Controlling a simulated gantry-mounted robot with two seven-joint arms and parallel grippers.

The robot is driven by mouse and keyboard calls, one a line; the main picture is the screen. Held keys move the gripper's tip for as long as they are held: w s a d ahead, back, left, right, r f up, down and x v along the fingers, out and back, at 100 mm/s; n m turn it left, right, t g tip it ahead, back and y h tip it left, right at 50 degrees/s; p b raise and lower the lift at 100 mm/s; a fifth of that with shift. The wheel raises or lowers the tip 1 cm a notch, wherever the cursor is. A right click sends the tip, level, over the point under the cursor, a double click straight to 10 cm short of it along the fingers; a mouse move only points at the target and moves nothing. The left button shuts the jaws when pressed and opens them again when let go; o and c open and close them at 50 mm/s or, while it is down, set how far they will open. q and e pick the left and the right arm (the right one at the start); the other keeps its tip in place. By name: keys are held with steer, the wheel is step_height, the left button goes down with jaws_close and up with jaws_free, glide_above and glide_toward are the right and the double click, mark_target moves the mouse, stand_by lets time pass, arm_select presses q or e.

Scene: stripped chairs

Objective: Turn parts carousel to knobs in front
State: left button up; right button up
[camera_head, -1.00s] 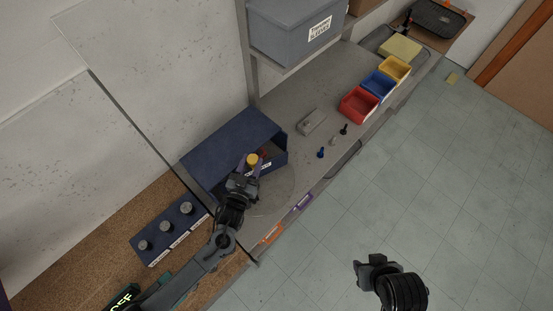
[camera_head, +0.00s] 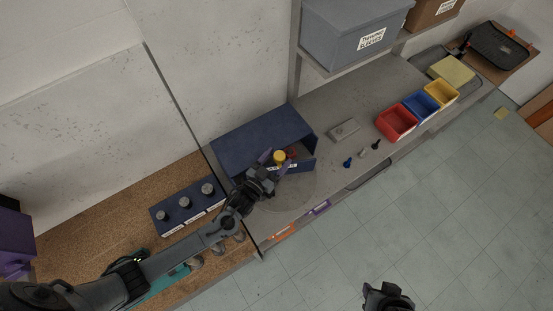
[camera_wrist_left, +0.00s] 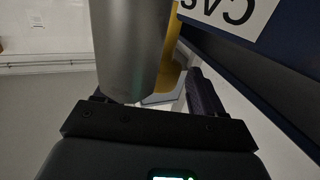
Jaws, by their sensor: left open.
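The parts carousel (camera_head: 298,193) shows as a grey disc on the bench, partly under a dark blue open-fronted housing (camera_head: 262,137). A yellow part (camera_head: 279,157) and a red part (camera_head: 291,152) show at the housing's opening. My left gripper (camera_head: 272,165) is open at that opening, its fingers close to the yellow part; contact cannot be told. In the left wrist view a grey metal cylinder (camera_wrist_left: 132,45) stands large before the gripper, with a yellow piece (camera_wrist_left: 174,70) behind it. The carousel's rear is hidden. My right gripper (camera_head: 387,293) is at the bottom edge, over the floor.
A blue block with several grey knobs (camera_head: 185,204) stands on the cork-coloured surface at left. Small loose parts (camera_head: 363,154) and red (camera_head: 397,122), blue (camera_head: 421,106) and yellow (camera_head: 442,93) bins stand to the right. A shelf with a grey bin (camera_head: 352,35) overhangs the bench.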

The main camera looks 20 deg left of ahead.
arm_select(q)
steer(key=b+v, duration=0.1)
steer(key=v, duration=0.9)
steer(key=shift+s+b, duration=0.35)
steer(key=shift+s, duration=0.05)
steer(key=shift+a, duration=0.1)
